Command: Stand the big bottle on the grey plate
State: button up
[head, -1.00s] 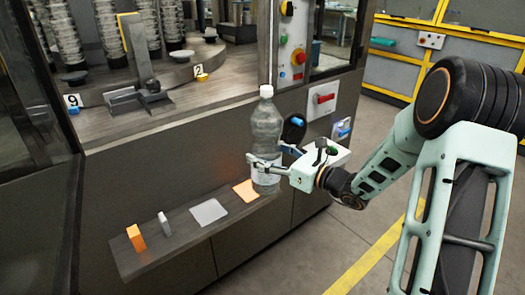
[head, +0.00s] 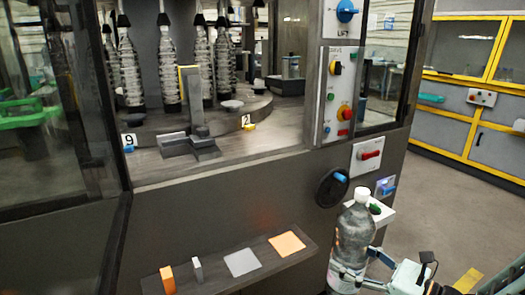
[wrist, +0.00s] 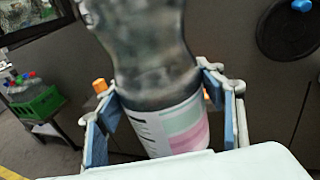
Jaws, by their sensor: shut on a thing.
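The big bottle (head: 352,240) is clear plastic with a white cap and a pale label, and it is upright in the head view at the lower right. My gripper (head: 358,272) is shut around its lower part. In the wrist view the bottle (wrist: 155,70) stands between the blue pads of my gripper (wrist: 160,105), tilted slightly in the picture. The grey plate (head: 242,262) lies flat and bare on the dark shelf, left of the bottle and apart from it. The bottle's base is cut off or hidden in the head view.
The dark shelf (head: 215,285) also bears an orange plate (head: 287,243), an orange block (head: 167,280) and a small grey block (head: 197,269). Behind it is the machine front with a black handwheel (head: 328,190). The wrist view shows a green crate (wrist: 38,103) of bottles.

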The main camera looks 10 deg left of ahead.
aim_at(232, 103)
jog(key=i+l, duration=0.6)
jog(key=i+l+u, duration=0.1)
jog(key=u, duration=0.35)
jog(key=l+u, duration=0.1)
jog(key=u, duration=1.15)
